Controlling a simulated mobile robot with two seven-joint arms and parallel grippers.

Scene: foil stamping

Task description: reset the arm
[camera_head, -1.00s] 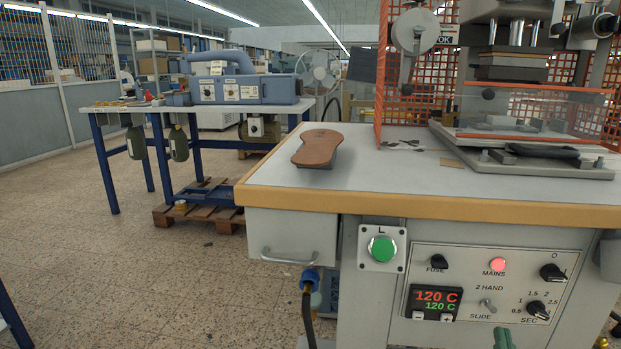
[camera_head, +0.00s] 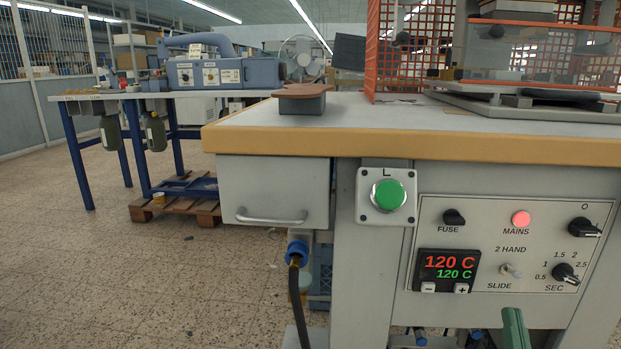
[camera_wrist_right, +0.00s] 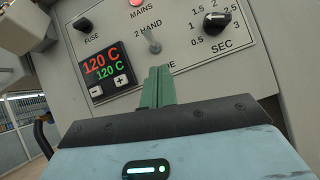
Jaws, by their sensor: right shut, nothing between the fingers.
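My right gripper (camera_head: 514,328) shows at the lower edge of the head view as green fingers, below the control panel (camera_head: 508,246). In the right wrist view its two green fingers (camera_wrist_right: 158,86) are pressed together with nothing between them. They point toward the panel, just below the 2 HAND switch (camera_wrist_right: 152,40). Whether they touch the panel is not clear. The rest of the right arm is out of the head view. My left gripper is not in view.
The stamping machine's table (camera_head: 400,146) spans the right side, with a brown sole-shaped piece (camera_head: 302,92) on a block. A green button (camera_head: 388,195) and a drawer (camera_head: 272,192) are on its front. A workbench (camera_head: 130,94) stands at the back left. The floor (camera_head: 150,280) at left is open.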

